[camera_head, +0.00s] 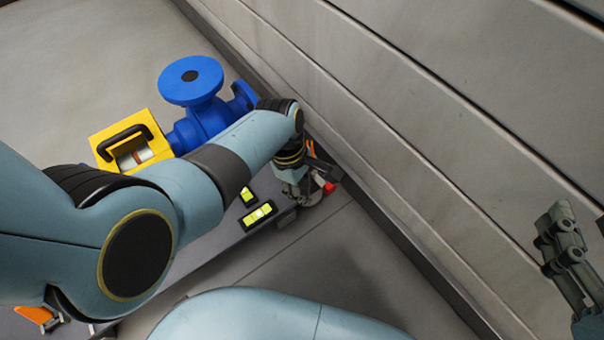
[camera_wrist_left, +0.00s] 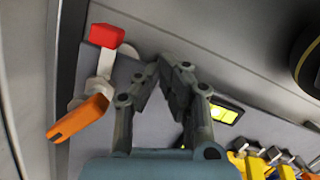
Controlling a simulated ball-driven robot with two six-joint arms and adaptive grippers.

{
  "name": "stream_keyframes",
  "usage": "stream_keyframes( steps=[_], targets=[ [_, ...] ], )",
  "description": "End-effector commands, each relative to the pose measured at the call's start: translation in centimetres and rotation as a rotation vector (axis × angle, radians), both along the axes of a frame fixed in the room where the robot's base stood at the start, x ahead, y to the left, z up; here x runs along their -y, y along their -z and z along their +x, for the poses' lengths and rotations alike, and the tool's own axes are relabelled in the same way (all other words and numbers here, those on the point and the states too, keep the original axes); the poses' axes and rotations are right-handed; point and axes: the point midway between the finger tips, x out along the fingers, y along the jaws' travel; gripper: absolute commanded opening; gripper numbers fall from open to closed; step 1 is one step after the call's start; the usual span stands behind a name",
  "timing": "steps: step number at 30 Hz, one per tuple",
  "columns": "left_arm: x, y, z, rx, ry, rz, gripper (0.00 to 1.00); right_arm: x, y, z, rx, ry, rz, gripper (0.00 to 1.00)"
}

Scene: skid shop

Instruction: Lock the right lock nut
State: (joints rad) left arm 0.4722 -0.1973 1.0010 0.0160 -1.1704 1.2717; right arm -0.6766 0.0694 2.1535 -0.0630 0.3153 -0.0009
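My left gripper (camera_head: 312,192) is over the far right end of the grey skid, partly hidden by my wrist. In the left wrist view its fingertips (camera_wrist_left: 160,72) meet, with nothing visible between them. Left of the fingers there, a pale metal fitting (camera_wrist_left: 102,68) carries a red block (camera_wrist_left: 106,36) and an orange handle (camera_wrist_left: 78,119), both apart from the fingers. The red part (camera_head: 328,187) and orange part (camera_head: 310,149) also show in the head view. I cannot pick out the lock nut itself. My right gripper (camera_head: 560,228) is at the right edge, away from the skid; its finger opening is unclear.
Two yellow-green spirit levels, a nearer one (camera_head: 258,214) and a farther one (camera_head: 247,196), lie on the skid. A blue valve (camera_head: 203,120) and a yellow box with a black handle (camera_head: 112,137) stand behind my left arm. A panelled wall (camera_head: 420,110) runs close behind the skid end.

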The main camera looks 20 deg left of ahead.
Motion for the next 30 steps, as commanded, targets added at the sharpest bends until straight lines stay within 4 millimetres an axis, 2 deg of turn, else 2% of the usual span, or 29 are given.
stream_keyframes(
  steps=[7, 27, 30],
  targets=[
    [-0.2, -0.9, -0.1, 0.002, 0.001, 0.000, 0.00, 0.0, -1.2, 0.2, 0.013, 0.000, 0.000, 0.46],
    [-0.2, -6.9, 0.0, 0.005, 0.001, 0.001, 0.00, 0.0, -8.6, 1.3, 0.089, 0.000, 0.000, 0.46],
    [-0.2, -7.2, -0.1, 0.002, 0.001, 0.002, 0.00, 0.0, -9.0, 1.4, 0.094, 0.000, 0.000, 0.46]
  ],
)
